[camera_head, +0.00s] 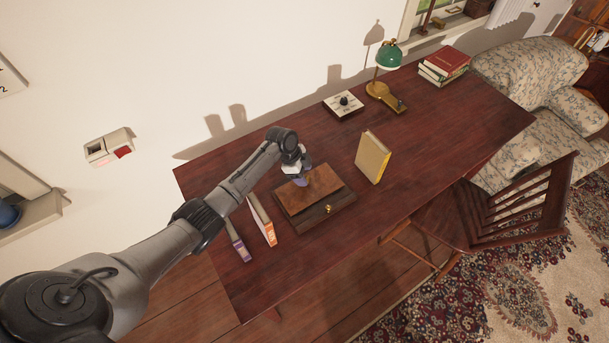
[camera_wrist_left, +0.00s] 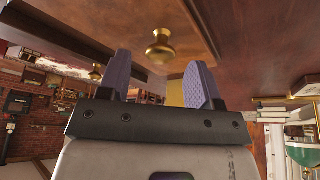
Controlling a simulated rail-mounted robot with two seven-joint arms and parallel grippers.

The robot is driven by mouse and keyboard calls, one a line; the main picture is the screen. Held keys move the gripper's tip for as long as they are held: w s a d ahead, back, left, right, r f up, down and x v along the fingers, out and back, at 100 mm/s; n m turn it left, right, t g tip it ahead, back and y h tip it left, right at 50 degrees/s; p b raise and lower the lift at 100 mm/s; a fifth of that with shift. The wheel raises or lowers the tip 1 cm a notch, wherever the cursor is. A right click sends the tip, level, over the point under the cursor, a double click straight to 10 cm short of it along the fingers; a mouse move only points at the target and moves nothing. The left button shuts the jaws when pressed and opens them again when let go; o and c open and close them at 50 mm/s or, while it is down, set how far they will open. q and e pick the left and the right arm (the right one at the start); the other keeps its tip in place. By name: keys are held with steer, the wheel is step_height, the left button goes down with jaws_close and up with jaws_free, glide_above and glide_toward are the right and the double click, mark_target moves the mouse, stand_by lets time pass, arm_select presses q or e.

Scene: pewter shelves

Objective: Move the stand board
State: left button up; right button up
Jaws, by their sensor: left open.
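A brown wooden stand with a sloped board (camera_head: 322,184) on top sits on the desk, left of its middle. A small brass knob (camera_head: 327,209) shows on the stand's front. My left gripper (camera_head: 303,181) is at the board's upper part, open, with its purple fingers pointing at the board. In the left wrist view the two fingers (camera_wrist_left: 160,82) are apart, and a brass knob (camera_wrist_left: 160,48) on the brown surface shows near the gap between them. I cannot tell whether the fingers touch the knob. My right gripper is not in view.
Books (camera_head: 262,220) stand left of the stand. A yellow book (camera_head: 372,157) stands to its right. A green lamp (camera_head: 389,57), a dial box (camera_head: 343,103) and a book stack (camera_head: 444,63) are farther back. The desk's right part (camera_head: 455,130) is clear.

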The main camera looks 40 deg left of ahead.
arm_select(q)
steer(key=shift+w+d+f, duration=0.15)
steer(key=shift+d+f, duration=0.05)
steer(key=shift+f, duration=0.4)
jaws_close()
